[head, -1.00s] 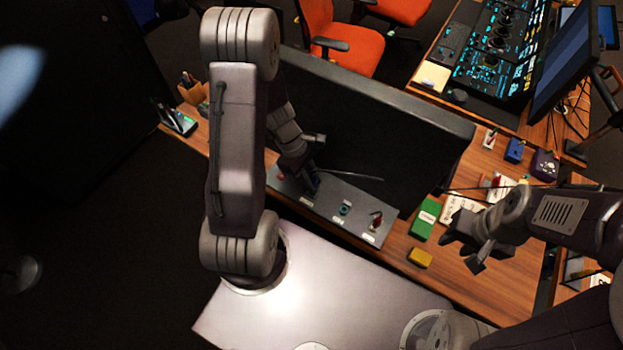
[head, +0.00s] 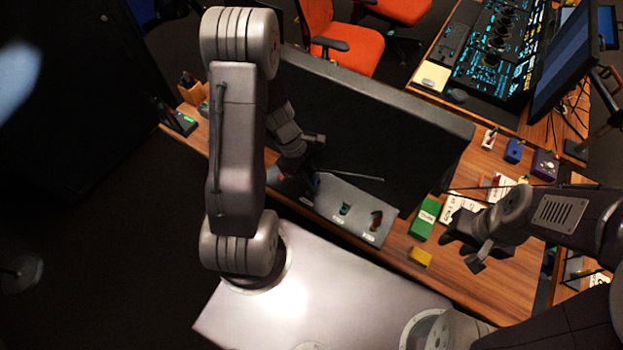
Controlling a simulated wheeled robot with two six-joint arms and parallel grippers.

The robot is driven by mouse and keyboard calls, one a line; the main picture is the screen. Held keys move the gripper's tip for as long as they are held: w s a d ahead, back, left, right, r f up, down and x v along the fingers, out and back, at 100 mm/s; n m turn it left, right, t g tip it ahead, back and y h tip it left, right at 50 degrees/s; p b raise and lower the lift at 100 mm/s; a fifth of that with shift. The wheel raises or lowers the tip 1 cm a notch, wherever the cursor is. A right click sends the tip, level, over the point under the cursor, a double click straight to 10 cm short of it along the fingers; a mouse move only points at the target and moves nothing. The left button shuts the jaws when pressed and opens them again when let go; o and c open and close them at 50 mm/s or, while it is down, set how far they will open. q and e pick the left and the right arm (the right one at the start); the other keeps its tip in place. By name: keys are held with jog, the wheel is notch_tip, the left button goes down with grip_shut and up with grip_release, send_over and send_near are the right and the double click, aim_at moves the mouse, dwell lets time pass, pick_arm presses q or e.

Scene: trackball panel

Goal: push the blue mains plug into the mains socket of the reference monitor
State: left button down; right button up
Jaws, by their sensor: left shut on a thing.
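The reference monitor (head: 375,125) shows its large black back in the middle of the view. A grey connector panel (head: 355,190) runs along its lower edge, with a teal connector (head: 345,209) and a red one (head: 376,220) above white labels. My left gripper (head: 312,179) is shut at the panel's left part, close to the monitor's back. A small dark blue bit, apparently the blue mains plug (head: 317,184), shows at its fingertips. The mains socket is hidden by the gripper or in shadow, so plug contact is unclear. My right gripper (head: 467,252) looks open and empty above the desk's right side.
A green box (head: 425,218) and a yellow block (head: 420,257) lie on the wooden desk right of the panel. A blue box (head: 514,150) and a purple box (head: 545,165) stand farther back. A thin dark cable or rod (head: 350,176) crosses before the monitor.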

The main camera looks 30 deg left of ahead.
pick_arm(q)
jog(key=shift+f+b, duration=1.2)
jog(key=shift+f, duration=0.15)
jog(key=c, duration=1.2)
grip_release()
jog(key=p+v, duration=0.1)
jog(key=v, duration=0.8)
